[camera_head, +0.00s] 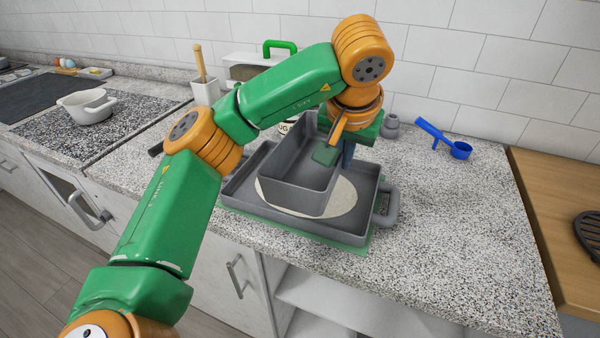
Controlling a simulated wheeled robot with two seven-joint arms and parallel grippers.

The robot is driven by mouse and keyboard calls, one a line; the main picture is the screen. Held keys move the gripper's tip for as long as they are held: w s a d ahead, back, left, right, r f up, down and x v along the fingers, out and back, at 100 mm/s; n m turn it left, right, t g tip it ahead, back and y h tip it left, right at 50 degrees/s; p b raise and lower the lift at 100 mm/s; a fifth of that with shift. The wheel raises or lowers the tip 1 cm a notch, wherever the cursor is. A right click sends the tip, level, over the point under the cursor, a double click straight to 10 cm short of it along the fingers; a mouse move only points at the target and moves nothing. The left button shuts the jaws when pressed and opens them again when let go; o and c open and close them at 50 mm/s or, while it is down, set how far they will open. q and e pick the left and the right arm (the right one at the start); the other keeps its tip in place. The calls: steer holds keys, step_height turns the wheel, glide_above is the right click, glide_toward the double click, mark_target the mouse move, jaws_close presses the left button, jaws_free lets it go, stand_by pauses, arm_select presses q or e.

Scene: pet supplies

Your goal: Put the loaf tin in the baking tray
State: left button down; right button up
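The grey loaf tin (296,187) is in the baking tray's area, over a round cream disc (340,204) that lies in the tray. I cannot tell whether the tin touches the disc. The grey baking tray (350,235) has a low rim and a looped handle at its right end. My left gripper (338,154) is at the tin's right wall, one finger inside the tin and one outside, and looks shut on that wall. My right gripper is not in view.
A green mat (367,247) shows under the tray. A blue scoop (458,150) and a small grey item (391,127) stand behind to the right. The speckled counter (455,230) right of the tray is clear.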

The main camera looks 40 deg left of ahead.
arm_select(q)
steer(key=w+a, duration=0.1)
steer(key=a+f, duration=0.1)
steer(key=shift+w+a+f+p, duration=0.15)
steer(key=shift+w+a+p, duration=0.15)
steer(key=shift+w+a, duration=0.1)
steer(key=a+f, duration=0.1)
steer(key=w+a+f, duration=0.1)
steer(key=a+f, duration=0.1)
steer(key=w+a+f, duration=0.1)
steer(key=f, duration=0.1)
steer(key=shift+w+a+f+p, duration=0.1)
steer(key=shift+a+p, duration=0.2)
steer(key=shift+a, duration=0.1)
steer(key=x, duration=0.2)
steer(key=p+x, duration=0.1)
steer(key=shift+s+f, duration=0.25)
steer(key=shift+f, duration=0.55)
steer(key=shift+f, duration=0.1)
steer(key=c, duration=1.1)
jaws_free()
